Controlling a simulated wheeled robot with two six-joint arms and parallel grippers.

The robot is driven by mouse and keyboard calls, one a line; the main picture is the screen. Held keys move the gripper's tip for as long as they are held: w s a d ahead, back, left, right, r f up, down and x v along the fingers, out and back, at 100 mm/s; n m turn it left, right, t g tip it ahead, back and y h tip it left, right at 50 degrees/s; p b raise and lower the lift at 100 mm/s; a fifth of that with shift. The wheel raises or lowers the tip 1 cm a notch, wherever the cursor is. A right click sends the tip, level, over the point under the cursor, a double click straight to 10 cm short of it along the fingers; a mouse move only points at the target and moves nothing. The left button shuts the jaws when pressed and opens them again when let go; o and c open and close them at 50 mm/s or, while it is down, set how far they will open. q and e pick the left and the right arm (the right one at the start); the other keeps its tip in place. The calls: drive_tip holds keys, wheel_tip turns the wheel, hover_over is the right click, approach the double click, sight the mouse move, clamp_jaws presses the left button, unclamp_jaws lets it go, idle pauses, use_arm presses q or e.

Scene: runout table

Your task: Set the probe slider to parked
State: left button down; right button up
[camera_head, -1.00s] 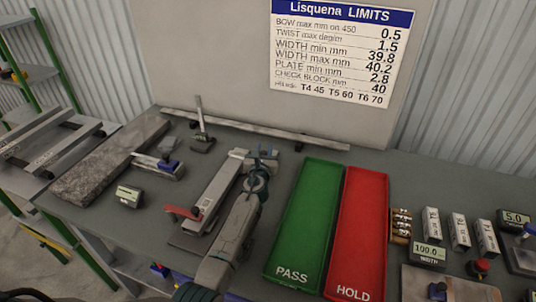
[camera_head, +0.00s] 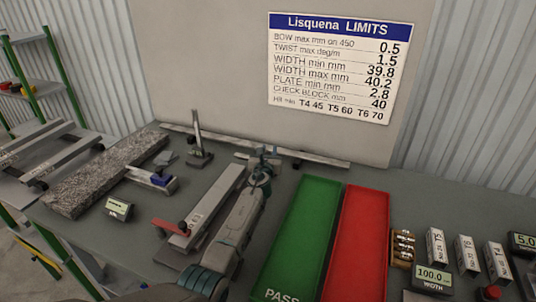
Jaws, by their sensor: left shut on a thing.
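A long grey gauge fixture (camera_head: 212,205) lies on the table with a red lever (camera_head: 170,226) at its near left end. My left arm comes up along its right side. My left gripper (camera_head: 265,158) is at the fixture's far right end, shut on a small part there. The jaws mostly hide this part, so I cannot tell for sure that it is the probe slider or where it stands on its travel. A pale strip (camera_head: 243,156) shows just left of the jaws. My right gripper is not in view.
A green PASS tray (camera_head: 305,225) and a red HOLD tray (camera_head: 358,240) lie right of my arm. A granite slab (camera_head: 95,180) and an upright stand (camera_head: 198,140) are to the left. A long bar (camera_head: 320,160) runs along the back. Blocks and a WIDTH display (camera_head: 432,278) stand far right.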

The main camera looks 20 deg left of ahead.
use_arm(q)
drive_tip(key=c, duration=1.1)
unclamp_jaws()
drive_tip(key=shift+d+r, duration=0.1)
drive_tip(key=shift+c, duration=0.2)
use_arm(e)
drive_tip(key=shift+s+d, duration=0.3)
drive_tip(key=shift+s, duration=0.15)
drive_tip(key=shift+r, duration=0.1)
use_arm(q)
drive_tip(key=shift+s+p, duration=0.25)
drive_tip(key=shift+p, duration=0.05)
drive_tip(key=s+p, duration=0.1)
drive_tip(key=s, duration=0.2)
drive_tip(key=s+d+p, duration=0.1)
drive_tip(key=s, duration=0.2)
drive_tip(key=s+p, duration=0.2)
drive_tip(key=s, duration=0.1)
drive_tip(key=shift+d, duration=0.4)
drive_tip(key=shift+s+d, duration=0.1)
drive_tip(key=shift+s, duration=0.4)
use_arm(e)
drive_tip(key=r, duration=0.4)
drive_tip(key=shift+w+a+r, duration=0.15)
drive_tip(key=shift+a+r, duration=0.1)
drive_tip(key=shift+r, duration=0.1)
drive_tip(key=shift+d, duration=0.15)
